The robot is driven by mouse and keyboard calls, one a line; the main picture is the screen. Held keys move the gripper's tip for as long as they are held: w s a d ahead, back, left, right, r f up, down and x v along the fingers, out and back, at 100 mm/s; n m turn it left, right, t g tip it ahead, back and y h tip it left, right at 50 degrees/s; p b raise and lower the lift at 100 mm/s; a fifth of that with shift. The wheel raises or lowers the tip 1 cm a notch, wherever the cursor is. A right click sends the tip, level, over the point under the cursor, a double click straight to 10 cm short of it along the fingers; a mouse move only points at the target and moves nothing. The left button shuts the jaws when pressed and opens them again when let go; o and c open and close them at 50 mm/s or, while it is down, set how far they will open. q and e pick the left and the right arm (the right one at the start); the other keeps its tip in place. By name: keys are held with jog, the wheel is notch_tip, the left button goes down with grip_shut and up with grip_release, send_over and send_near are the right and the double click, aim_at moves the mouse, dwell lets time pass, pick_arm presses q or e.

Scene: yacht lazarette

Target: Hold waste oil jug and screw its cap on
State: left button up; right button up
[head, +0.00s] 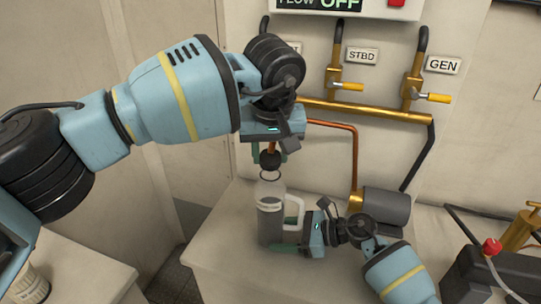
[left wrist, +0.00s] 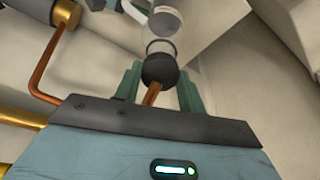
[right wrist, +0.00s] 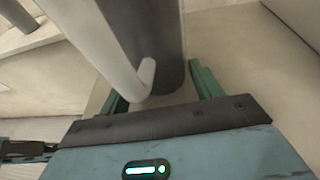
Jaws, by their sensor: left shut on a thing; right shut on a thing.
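The waste oil jug (head: 270,222) stands upright on the pale bench, translucent at the top and dark grey lower down, with a pale handle on its right side. My right gripper (head: 287,235) is shut on its lower body from the right; the jug also shows between its fingers in the right wrist view (right wrist: 168,45). My left gripper (head: 270,154) is above the jug, pointing down, shut on the dark round cap (left wrist: 160,70) with a copper-coloured stem. A thin dark ring shows under the cap, close over the jug's top. I cannot tell whether they touch.
Behind are a brass pipe (head: 360,110) with valves and a grey cylinder (head: 385,207) right of the jug. A black box (head: 490,272) with a red knob is at the far right. The bench (head: 225,240) is bare left of the jug.

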jog(key=o, duration=1)
jog(key=shift+c, duration=0.2)
jog(key=shift+d, duration=0.1)
jog(key=v, duration=1.2)
jog(key=shift+s, duration=0.1)
